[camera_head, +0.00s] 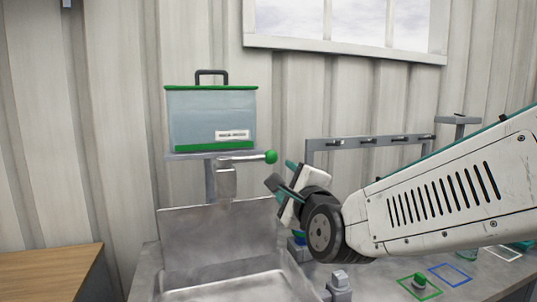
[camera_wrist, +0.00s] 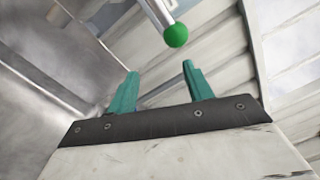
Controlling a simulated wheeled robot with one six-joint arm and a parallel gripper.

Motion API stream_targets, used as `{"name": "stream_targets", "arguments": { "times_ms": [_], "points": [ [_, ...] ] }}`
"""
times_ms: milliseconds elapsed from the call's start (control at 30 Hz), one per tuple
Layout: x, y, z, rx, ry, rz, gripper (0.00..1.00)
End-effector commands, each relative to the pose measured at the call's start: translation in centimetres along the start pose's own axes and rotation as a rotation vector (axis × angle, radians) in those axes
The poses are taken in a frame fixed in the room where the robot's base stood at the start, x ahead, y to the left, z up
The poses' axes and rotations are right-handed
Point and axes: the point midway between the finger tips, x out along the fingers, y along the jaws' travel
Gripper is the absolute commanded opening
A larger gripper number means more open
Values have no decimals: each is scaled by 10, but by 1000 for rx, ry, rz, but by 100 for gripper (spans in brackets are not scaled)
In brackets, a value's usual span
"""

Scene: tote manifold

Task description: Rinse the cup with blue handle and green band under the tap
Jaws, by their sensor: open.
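The tap (camera_head: 226,182) stands over the metal sink (camera_head: 215,232), and its lever ends in a green ball (camera_head: 270,157). The green ball (camera_wrist: 176,36) also shows in the wrist view, beyond the fingertips. My gripper (camera_head: 281,174) is open and empty, just right of the ball and apart from it. Its two teal fingers (camera_wrist: 160,72) stand apart in the wrist view. A small object with blue and green on it (camera_head: 298,240) stands behind my wrist, mostly hidden. I cannot tell whether it is the cup with blue handle and green band.
A clear tank with green edges (camera_head: 211,118) sits above the tap. A rail with several hooks (camera_head: 370,141) is on the right. The counter has green (camera_head: 419,287) and blue (camera_head: 450,274) outlined squares and a small knob (camera_head: 340,281). A wooden top (camera_head: 50,272) is at left.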

Motion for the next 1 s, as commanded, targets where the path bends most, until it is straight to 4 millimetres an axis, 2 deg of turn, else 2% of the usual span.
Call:
{"name": "stream_targets", "arguments": {
  "times_ms": [100, 267, 367, 700, 833, 1000],
  "points": [
    [7, -7, 17, 165, -36, -119, 51],
    [10, -14, 26, 271, -65, -199, 51],
    [18, -17, 27, 285, -68, -209, 51],
    [69, -28, 28, 282, -69, -208, 51],
    [80, -31, 29, 282, -68, -207, 51],
    [84, -32, 29, 282, -68, -207, 51]
  ]
}}
